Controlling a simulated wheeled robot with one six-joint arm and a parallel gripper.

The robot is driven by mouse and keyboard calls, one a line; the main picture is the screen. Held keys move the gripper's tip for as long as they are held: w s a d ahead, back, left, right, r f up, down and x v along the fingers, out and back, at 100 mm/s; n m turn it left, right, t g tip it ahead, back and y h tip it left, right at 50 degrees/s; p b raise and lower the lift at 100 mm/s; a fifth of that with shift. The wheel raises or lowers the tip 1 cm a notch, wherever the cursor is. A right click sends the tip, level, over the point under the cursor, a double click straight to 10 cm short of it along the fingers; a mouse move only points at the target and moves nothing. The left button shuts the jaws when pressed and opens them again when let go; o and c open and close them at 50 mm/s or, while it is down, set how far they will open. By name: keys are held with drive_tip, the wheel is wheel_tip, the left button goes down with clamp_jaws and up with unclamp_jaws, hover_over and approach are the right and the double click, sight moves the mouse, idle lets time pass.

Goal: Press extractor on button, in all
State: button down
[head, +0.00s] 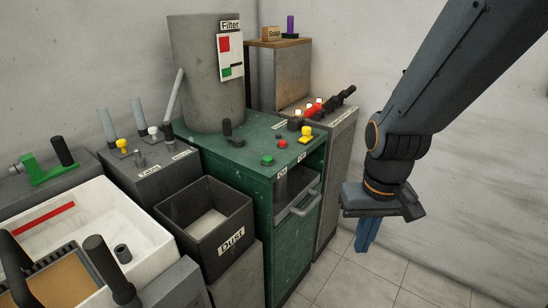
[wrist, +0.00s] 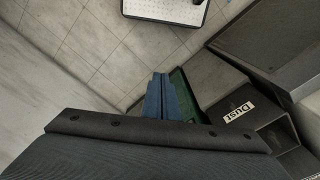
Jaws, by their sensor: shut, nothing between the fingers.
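A green button (head: 268,160) sits on top of the green extractor cabinet (head: 235,155), near its front edge. A small red button (head: 282,143) is just behind it, and a yellow knob (head: 306,132) stands to the right. My gripper (head: 367,236) hangs over the floor to the right of the cabinet, fingers down and apart from everything. Its blue fingers are shut and empty; they also show in the wrist view (wrist: 162,92). The button cannot be made out in the wrist view.
A black Dust bin (head: 205,222) stands left of the cabinet, with a white tray (head: 140,222) farther left. A grey Filter cylinder (head: 208,80) rises at the back. A pale handle (head: 297,203) juts from the cabinet front. Tiled floor at right is clear.

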drive_tip(key=w+r+n+t+p, duration=0.2)
drive_tip(key=w+r+p, duration=0.1)
drive_tip(key=w, duration=0.3)
drive_tip(key=w+r+n+t+p, duration=0.1)
drive_tip(key=w+r+n+p, duration=0.15)
drive_tip(key=w, duration=0.45)
wheel_tip(320, 180, up, 8)
drive_tip(key=n+t+y+p, duration=0.4)
drive_tip(key=n+y+p, duration=0.1)
drive_tip(key=n+p, duration=0.65)
hover_over(270, 160)
drive_tip(key=shift+r+p, duration=0.1)
drive_tip(key=shift+p, duration=0.2)
wheel_tip(270, 160, down, 6)
drive_tip(key=b, duration=0.7)
drive_tip(key=shift+w, duration=0.1)
drive_tip(key=shift+f+b, duration=1.3)
drive_tip(key=shift+f, duration=0.1)
drive_tip(key=shift+f, duration=0.1)
